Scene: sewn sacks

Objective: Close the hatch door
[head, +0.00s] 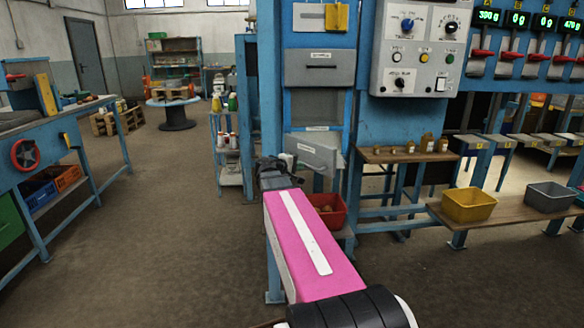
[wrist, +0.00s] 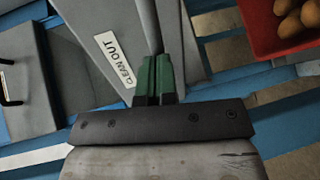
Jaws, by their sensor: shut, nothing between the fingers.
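The grey hatch door (head: 318,153) is low on the blue machine, under two other grey panels. It hangs askew, tilted out of its opening, so it stands open. In the wrist view the door (wrist: 95,25) carries a white "CLEAN OUT" label. My gripper (head: 290,160) is at the left edge of the door in the head view, partly hidden by my wrist. In the wrist view my gripper's green fingertips (wrist: 155,62) are together and empty, right against or just in front of the door's grey face. I cannot tell whether they touch it.
A red bin (head: 328,211) with brown round items sits just below the door, and it shows in the wrist view (wrist: 262,30). A grey panel with a handle (head: 318,68) is above. A wooden shelf (head: 405,155) with small jars stands right. The floor at left is clear.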

